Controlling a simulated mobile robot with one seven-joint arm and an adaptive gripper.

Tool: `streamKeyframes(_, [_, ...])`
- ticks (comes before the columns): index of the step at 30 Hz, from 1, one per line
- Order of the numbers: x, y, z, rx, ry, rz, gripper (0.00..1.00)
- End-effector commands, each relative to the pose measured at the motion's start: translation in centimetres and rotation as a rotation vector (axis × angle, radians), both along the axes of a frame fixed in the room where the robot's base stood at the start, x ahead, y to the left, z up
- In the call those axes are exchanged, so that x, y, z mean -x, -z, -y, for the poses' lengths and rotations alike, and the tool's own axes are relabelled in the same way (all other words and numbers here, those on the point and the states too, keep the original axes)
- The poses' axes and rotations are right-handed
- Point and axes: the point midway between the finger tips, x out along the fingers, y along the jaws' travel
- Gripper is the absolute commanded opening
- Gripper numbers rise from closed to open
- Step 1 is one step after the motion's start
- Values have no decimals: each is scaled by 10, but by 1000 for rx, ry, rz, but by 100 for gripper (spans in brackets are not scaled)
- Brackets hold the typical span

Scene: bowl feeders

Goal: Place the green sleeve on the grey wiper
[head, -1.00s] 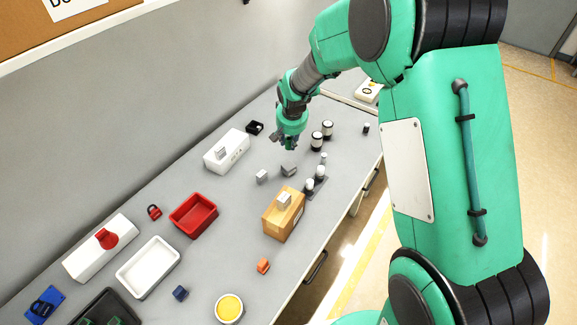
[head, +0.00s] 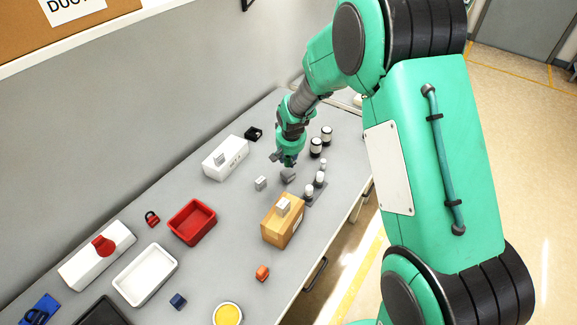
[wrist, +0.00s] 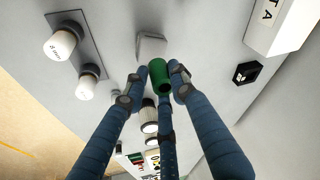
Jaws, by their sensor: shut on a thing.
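In the wrist view, the green sleeve (wrist: 159,76) is a short hollow tube, held between the blue fingers of my gripper (wrist: 160,84). A plain grey block (wrist: 150,47) lies just beyond the sleeve and is partly covered by it; it appears to be the grey wiper. In the head view my gripper (head: 283,160) is low over the bench, just above a darker grey block (head: 288,175), which seems to be this same block. I cannot tell whether sleeve and block touch. The sleeve cannot be made out in the head view.
A light grey block (head: 261,183) lies close by. White-topped pegs (head: 320,178) on a dark plate and black-and-white cylinders (head: 316,147) stand to the right. A white box (head: 225,165) and black holder (head: 254,133) are left.

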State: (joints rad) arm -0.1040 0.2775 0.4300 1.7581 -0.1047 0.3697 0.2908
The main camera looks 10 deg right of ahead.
Motion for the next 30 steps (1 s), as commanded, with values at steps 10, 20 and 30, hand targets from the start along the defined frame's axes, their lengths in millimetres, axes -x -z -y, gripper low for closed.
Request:
streamKeyframes(10, [0,5,0,0,0,-1,12])
streamKeyframes(20, [0,36,0,0,-1,-1,12])
streamKeyframes(30, [0,37,0,0,-1,0,12])
